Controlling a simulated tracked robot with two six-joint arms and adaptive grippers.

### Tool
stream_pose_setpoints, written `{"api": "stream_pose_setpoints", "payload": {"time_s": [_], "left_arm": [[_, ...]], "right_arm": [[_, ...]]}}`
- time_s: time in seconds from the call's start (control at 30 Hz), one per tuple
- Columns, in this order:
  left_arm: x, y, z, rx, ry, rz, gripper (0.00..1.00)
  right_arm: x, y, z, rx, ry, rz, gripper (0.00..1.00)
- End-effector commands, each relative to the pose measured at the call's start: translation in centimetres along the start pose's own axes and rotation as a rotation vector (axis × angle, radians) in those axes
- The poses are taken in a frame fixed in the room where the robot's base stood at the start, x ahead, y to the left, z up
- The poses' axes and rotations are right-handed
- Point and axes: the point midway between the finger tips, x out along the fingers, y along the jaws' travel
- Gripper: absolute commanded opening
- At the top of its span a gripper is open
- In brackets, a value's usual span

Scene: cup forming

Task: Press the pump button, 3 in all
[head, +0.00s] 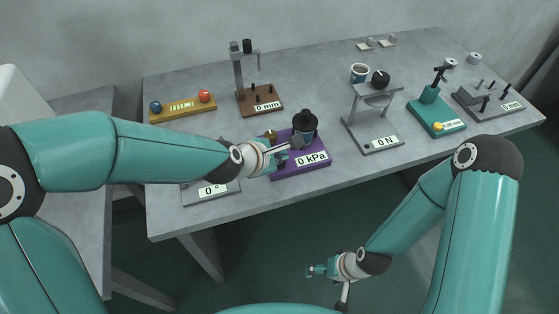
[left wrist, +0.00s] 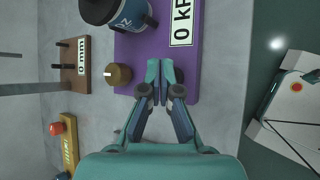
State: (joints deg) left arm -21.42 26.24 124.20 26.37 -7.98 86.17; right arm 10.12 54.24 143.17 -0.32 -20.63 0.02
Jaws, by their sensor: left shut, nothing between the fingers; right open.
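The purple pump station (head: 312,160) stands near the table's front edge, with a label reading 0 kPa (head: 311,158). A dark cup-shaped vessel (head: 305,127) stands on it. A round brass knob (head: 271,134), which looks like the pump button, sits at its left. In the left wrist view the knob (left wrist: 118,75) is left of my fingertips, with the purple base (left wrist: 150,48) behind them. My left gripper (head: 292,146) is shut and empty over the station, apart from the knob. My right gripper (head: 312,271) is open and empty, low in front of the table.
A grey station (head: 207,196) is partly hidden under my left arm. A yellow station (head: 181,109) with blue and red balls and a brown 0 mm station (head: 259,101) stand behind. A grey 0 N stand (head: 373,138) and a teal station (head: 437,117) are to the right.

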Motion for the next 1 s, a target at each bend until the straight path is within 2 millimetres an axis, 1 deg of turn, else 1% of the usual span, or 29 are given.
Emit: {"api": "stream_pose_setpoints", "payload": {"time_s": [1.0], "left_arm": [[0.8,-0.6,-0.6,0.000,0.000,-0.001,0.00]], "right_arm": [[1.1,0.4,0.0,0.000,0.000,0.000,0.78]]}}
